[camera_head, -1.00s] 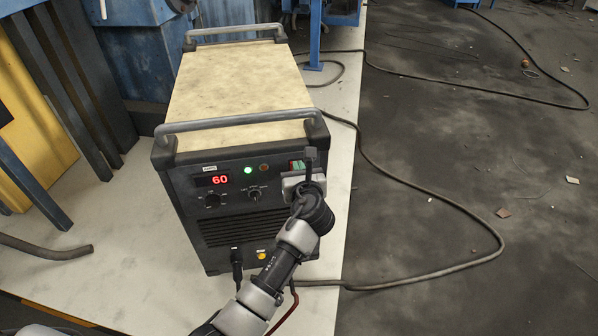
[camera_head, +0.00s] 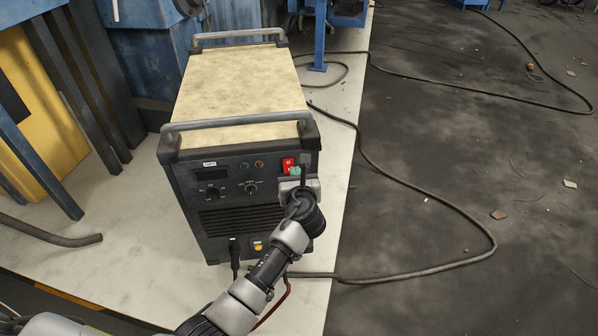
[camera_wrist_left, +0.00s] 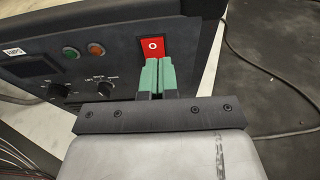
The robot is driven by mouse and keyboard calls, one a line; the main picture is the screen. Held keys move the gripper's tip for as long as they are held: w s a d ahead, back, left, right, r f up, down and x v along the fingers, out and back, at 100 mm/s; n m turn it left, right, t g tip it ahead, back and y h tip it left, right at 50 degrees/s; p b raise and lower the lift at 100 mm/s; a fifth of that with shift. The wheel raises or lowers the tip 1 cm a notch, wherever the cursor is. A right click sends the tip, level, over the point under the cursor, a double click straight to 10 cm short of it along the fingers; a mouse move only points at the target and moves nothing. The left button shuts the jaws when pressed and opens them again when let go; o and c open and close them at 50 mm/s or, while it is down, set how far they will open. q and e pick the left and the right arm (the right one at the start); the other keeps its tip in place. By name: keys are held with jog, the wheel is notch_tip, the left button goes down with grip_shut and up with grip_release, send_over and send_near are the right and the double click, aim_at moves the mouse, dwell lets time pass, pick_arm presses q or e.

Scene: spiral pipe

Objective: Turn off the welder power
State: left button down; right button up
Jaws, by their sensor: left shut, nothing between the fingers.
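The welder (camera_head: 240,150) is a dark box with a worn cream top, standing on a pale platform. Its display (camera_head: 212,174) is dark, and the green lamp (camera_head: 244,166) beside it looks unlit. The red power switch (camera_head: 288,163), marked with a white O, is at the upper right of the front panel. It also shows in the left wrist view (camera_wrist_left: 153,47). My left gripper (camera_head: 295,171) is shut and empty, its green fingertips (camera_wrist_left: 157,75) just below the switch's visible red part; they hide the lower part, and contact cannot be told. My right gripper is not seen.
A metal handle (camera_head: 240,125) spans the welder's front top edge. Knobs (camera_head: 251,187) sit left of my gripper. A black cable (camera_head: 420,190) loops over the dark floor at the right. Blue machinery and a yellow panel (camera_head: 40,105) stand behind left.

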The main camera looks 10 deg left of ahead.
pick_arm(q)
jog(key=r+p+v, duration=0.1)
jog(key=r+v, duration=0.1)
jog(key=v, duration=0.7)
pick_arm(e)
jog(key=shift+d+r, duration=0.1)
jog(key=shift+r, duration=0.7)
pick_arm(q)
jog(key=shift+s, duration=0.1)
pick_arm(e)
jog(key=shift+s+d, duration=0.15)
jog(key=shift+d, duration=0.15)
